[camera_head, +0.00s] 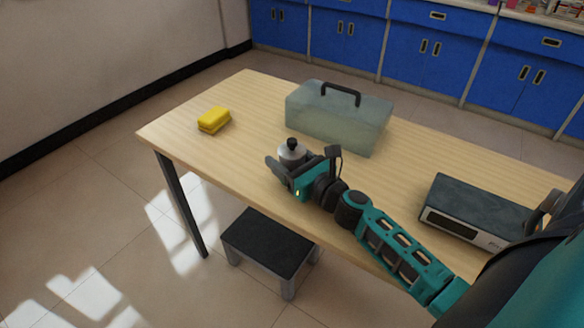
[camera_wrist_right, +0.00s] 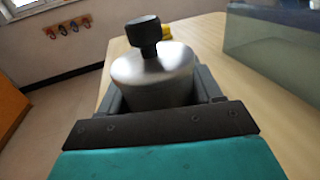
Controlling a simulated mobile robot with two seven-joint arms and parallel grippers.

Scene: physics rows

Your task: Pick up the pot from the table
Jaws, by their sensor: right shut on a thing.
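The pot (camera_head: 292,150) is a small silver vessel with a black knob on its lid. It is at the near side of the wooden table (camera_head: 180,136), left of the middle. My right gripper (camera_head: 284,164) is shut on the pot, with a finger on either side of it. In the right wrist view the pot (camera_wrist_right: 155,76) stands between the two fingers, its lid and knob uppermost. Its lower part is hidden by the gripper, so I cannot tell whether it touches the table. My left gripper is not in view.
A translucent box (camera_head: 335,118) with a black handle stands behind the pot. A yellow sponge (camera_head: 214,120) lies at the table's far left. A dark, box-shaped device (camera_head: 475,210) sits at the right. A black-topped stool (camera_head: 268,243) stands at the table's front edge.

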